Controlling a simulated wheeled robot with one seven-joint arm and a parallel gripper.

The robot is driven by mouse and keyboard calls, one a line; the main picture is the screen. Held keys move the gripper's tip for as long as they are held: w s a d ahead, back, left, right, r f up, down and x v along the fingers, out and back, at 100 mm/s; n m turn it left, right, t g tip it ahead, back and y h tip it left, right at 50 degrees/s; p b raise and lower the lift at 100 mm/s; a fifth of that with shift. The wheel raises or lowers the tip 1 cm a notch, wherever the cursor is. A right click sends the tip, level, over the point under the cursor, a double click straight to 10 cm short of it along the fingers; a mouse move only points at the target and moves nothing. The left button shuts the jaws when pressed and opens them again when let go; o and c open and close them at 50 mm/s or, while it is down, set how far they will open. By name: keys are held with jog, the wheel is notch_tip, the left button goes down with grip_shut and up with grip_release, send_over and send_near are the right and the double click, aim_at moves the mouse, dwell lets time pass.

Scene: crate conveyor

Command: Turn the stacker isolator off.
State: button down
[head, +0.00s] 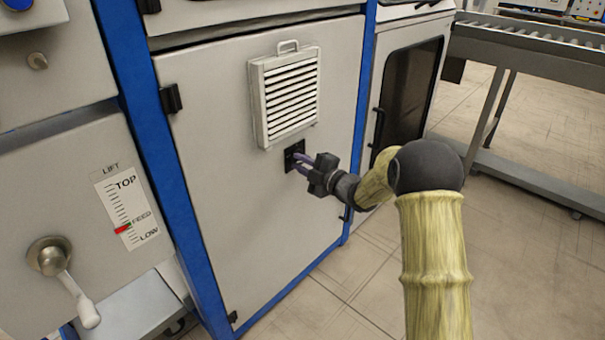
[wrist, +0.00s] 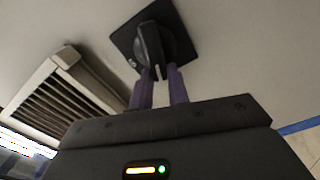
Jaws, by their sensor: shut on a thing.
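The stacker isolator (head: 294,150) is a small black square plate with a black rotary handle, on the grey cabinet door below a louvred vent. In the wrist view the isolator handle (wrist: 152,45) stands out from its plate, with a small pale mark on the plate beside its left side. My gripper (head: 297,161) reaches it from the right, and its purple fingers are shut on the handle's near end. In the wrist view my gripper (wrist: 158,76) has one finger on each side of the handle. The fingers and handle hide part of the plate, and I cannot read the switch position.
The louvred vent (head: 290,95) juts out just above the isolator. A lift scale (head: 130,210) and a crank (head: 62,268) are on the panel at left. A roller conveyor (head: 535,50) stands at upper right. The floor (head: 370,290) in front of the cabinet is clear.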

jog(key=f+n+b, duration=0.1)
jog(key=n+b, duration=0.1)
jog(key=b, duration=0.1)
jog(key=shift+n, duration=0.4)
jog(key=shift+n+b, duration=0.4)
jog(key=shift+b, duration=0.15)
jog(key=c, duration=1.3)
grip_release()
jog(key=shift+c, duration=0.2)
jog(key=shift+r, duration=0.1)
jog(key=p+v, duration=0.3)
jog(key=v, duration=1.4)
jog(key=shift+s+p, duration=0.2)
jog(key=shift+p, duration=0.1)
jog(key=shift+d, duration=0.15)
